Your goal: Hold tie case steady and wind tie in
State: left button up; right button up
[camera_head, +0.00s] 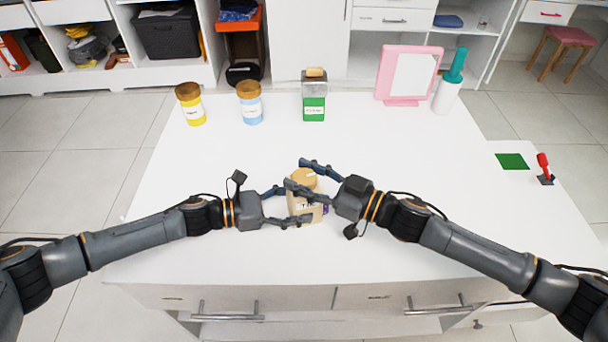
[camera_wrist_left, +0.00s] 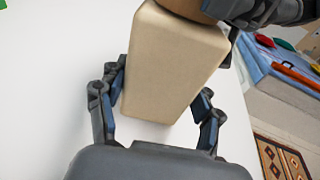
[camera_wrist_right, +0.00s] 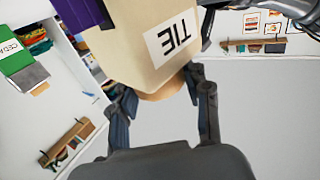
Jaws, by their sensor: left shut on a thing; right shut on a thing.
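The tie case (camera_head: 306,208) is a beige box with a "TIE" label and a round tan top (camera_head: 303,178). It stands upright near the middle of the white table. My left gripper (camera_head: 292,206) is shut on the case body, its fingers on either side of the beige walls (camera_wrist_left: 172,65) in the left wrist view. My right gripper (camera_head: 299,175) is shut on the round top, which shows partly between its fingers (camera_wrist_right: 163,88) in the right wrist view. A bit of purple tie (camera_wrist_right: 80,12) shows at the case's side; its full length is hidden.
Along the table's back stand a yellow jar (camera_head: 190,105), a blue jar (camera_head: 250,103), a green container (camera_head: 314,100), a pink-framed mirror (camera_head: 408,75) and a white cylinder with a teal top (camera_head: 447,95). A green mat (camera_head: 512,161) and red-handled item (camera_head: 544,170) lie right. Table around the case is clear.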

jog(key=m+t+h, duration=0.2)
jog(key=t, duration=0.1)
jog(key=m+t+h, duration=0.2)
jog(key=shift+s+a+r, duration=0.15)
jog(key=shift+s+a, duration=0.05)
jog(key=shift+a, duration=0.05)
jog(key=shift+w+d+m+t+h, duration=0.1)
jog(key=shift+m+t+h, duration=0.7)
jog(key=shift+m+h, duration=0.25)
jog(key=shift+d+h, duration=0.15)
jog(key=shift+h, duration=0.2)
jog(key=o, duration=1.2)
jog(key=shift+s+d+f, duration=0.2)
jog(key=shift+s+d, duration=0.05)
jog(key=shift+s, duration=0.1)
jog(key=v, duration=1.1)
jog(key=shift+s, duration=0.1)
